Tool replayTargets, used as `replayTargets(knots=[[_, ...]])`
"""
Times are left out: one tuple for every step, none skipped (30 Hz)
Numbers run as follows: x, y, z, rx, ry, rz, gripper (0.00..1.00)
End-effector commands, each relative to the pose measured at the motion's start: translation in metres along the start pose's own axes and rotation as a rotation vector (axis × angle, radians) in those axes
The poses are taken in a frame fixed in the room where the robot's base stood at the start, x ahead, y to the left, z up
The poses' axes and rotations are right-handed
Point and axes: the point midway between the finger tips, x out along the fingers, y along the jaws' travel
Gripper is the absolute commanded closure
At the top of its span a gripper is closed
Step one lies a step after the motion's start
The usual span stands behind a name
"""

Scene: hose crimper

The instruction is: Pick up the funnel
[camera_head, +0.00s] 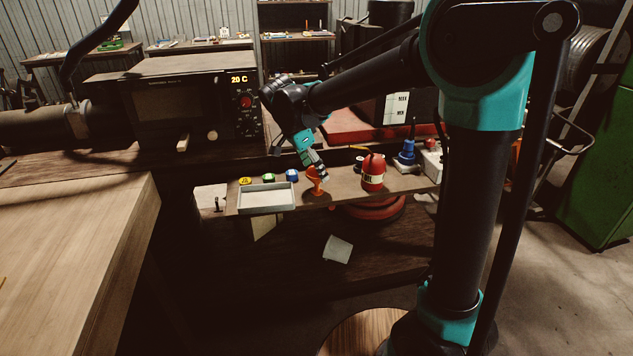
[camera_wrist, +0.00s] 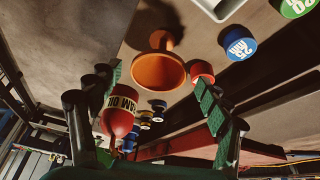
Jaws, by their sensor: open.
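The orange funnel (camera_head: 314,184) stands on the narrow wooden shelf, with its wide mouth up. In the wrist view the funnel (camera_wrist: 158,70) shows ahead of and between my two fingers, nearer the top of the picture. My gripper (camera_head: 318,168) is just above or beside the funnel in the head view, pointing down at it. In the wrist view my gripper (camera_wrist: 158,92) is open, with a green-padded finger on each side and nothing held. I cannot tell whether a finger touches the funnel.
A red oil bottle (camera_head: 373,174) stands right of the funnel, close to one finger in the wrist view. A grey tray (camera_head: 266,199) lies to the left, with several coloured caps (camera_head: 268,178) behind it. A blue object (camera_head: 407,152) stands further right.

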Motion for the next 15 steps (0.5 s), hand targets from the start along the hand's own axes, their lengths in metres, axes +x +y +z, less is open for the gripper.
replayTargets(knots=[[0.005, 0.0, 0.0, 0.001, 0.0, 0.0, 0.22], [0.007, 0.0, 0.0, 0.0, 0.0, 0.0, 0.22], [0.008, 0.0, 0.0, 0.0, 0.0, 0.0, 0.22], [0.009, 0.0, 0.0, 0.0, 0.0, 0.0, 0.22], [0.011, 0.0, 0.0, 0.0, 0.0, 0.0, 0.22], [0.013, 0.0, -0.001, 0.0, 0.0, 0.001, 0.22], [0.016, 0.0, -0.001, 0.0, 0.0, 0.001, 0.22], [0.02, 0.001, -0.001, 0.001, 0.0, 0.001, 0.22], [0.026, 0.001, -0.001, 0.001, 0.0, 0.001, 0.22], [0.03, 0.001, -0.002, 0.001, 0.0, 0.001, 0.22], [0.035, 0.001, -0.002, 0.002, 0.0, 0.001, 0.22], [0.041, 0.001, -0.003, 0.002, 0.0, 0.001, 0.22], [0.045, 0.001, -0.003, 0.001, 0.0, 0.001, 0.22], [0.049, 0.001, -0.003, 0.001, 0.0, 0.001, 0.22], [0.053, 0.001, -0.003, 0.001, 0.0, 0.001, 0.22]])
